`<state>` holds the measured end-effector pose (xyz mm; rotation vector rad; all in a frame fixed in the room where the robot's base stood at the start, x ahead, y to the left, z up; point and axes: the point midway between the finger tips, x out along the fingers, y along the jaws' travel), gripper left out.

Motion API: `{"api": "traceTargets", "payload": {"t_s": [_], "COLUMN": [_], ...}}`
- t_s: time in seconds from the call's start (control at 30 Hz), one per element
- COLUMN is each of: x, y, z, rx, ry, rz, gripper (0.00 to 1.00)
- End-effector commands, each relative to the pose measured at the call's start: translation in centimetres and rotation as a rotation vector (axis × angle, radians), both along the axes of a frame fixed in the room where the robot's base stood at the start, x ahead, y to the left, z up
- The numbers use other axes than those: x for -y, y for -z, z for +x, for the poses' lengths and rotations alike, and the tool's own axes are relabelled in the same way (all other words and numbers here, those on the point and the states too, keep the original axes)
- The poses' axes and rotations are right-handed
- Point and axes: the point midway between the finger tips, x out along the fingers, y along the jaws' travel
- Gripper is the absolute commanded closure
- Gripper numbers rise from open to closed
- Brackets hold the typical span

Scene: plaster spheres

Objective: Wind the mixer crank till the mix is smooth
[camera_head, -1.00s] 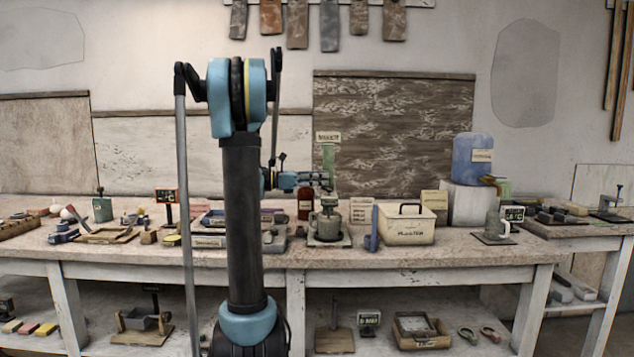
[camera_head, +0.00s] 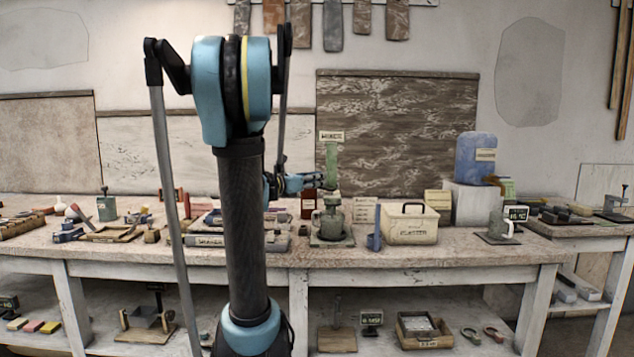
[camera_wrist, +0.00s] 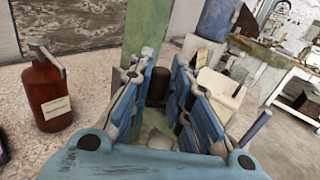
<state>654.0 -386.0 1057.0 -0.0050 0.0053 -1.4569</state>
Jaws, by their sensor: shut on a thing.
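The mixer stands on the bench in the head view, with a green column (camera_head: 331,165) under a small sign (camera_head: 331,136) and a grey-green pot (camera_head: 331,222) on a dark base. My gripper (camera_head: 316,180) reaches in from the left at the column, above the pot. In the wrist view the green column (camera_wrist: 147,30) rises just beyond my blue fingers (camera_wrist: 163,92). The fingers are closed about a dark, rounded crank knob (camera_wrist: 157,84). The rest of the crank is mostly hidden by the fingers. The mix inside the pot cannot be made out.
A brown bottle (camera_wrist: 48,95) stands left of my gripper. Right of the mixer are a blue upright piece (camera_head: 375,228), a plaster bin (camera_head: 409,226) and a blue tank (camera_head: 475,158). Trays and tools crowd the bench to the left.

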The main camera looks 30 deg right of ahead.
Motion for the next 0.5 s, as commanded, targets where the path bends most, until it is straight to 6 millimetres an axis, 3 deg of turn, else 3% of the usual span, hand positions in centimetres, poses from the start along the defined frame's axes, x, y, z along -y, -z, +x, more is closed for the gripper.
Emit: {"api": "traceTargets", "payload": {"t_s": [0.5], "x": [-1.4], "y": [-0.1], "z": [-0.9], "rx": [-0.001], "ry": [-0.3], "rz": [0.0], "gripper": [1.0]}}
